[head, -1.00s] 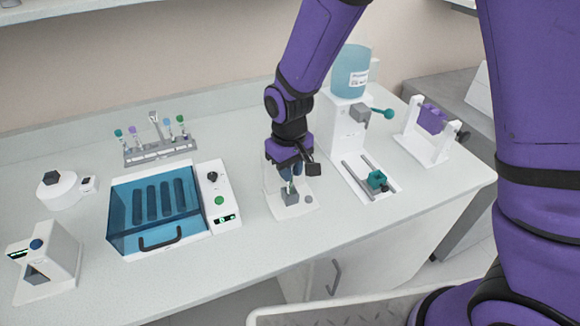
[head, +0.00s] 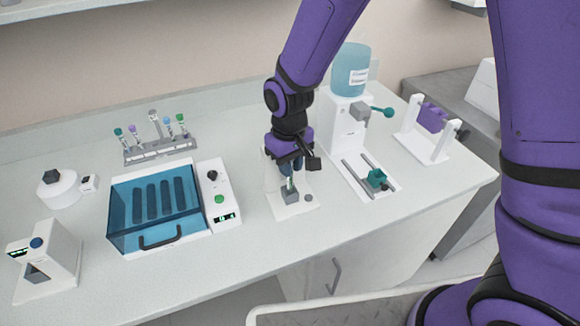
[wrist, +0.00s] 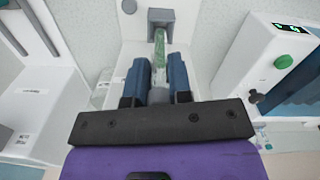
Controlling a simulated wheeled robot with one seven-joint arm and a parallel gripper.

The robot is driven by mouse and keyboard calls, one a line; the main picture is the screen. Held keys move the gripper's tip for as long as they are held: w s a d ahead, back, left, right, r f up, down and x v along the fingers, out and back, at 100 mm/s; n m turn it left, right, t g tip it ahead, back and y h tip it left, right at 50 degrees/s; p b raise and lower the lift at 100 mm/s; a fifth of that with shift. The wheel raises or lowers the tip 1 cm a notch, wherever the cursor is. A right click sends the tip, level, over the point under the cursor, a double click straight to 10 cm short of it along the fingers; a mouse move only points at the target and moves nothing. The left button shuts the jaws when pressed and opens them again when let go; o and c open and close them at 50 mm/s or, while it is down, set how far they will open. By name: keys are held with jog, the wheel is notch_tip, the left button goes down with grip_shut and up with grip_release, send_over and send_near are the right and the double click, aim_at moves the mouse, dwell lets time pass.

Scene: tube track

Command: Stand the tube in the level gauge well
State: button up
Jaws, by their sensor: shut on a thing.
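My gripper (head: 291,168) is over the white level gauge (head: 304,206), pointing down. In the wrist view its two blue fingers (wrist: 160,80) are shut on a clear, greenish tube (wrist: 160,48). The tube also shows in the head view (head: 290,183), roughly upright, just above the gauge's grey well block (head: 290,196). In the wrist view the tube's far end meets the grey block (wrist: 161,17). I cannot tell whether that end is inside the well or only over it. The fingers hide the tube's upper part.
A blue-lidded machine (head: 160,208) stands to the left, with a rack of several tubes (head: 160,148) behind it. A dispenser with a teal tank (head: 349,72) stands close on the right. A purple-topped stand (head: 432,118) is farther right. Bare counter lies in front of the gauge.

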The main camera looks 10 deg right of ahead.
jog(key=shift+r, duration=0.5)
jog(key=o, duration=0.8)
jog(key=shift+o, duration=0.2)
notch_tip(320, 180, up, 11)
jog(key=shift+w+f, duration=0.1)
jog(key=shift+w, duration=0.05)
dwell(0.5)
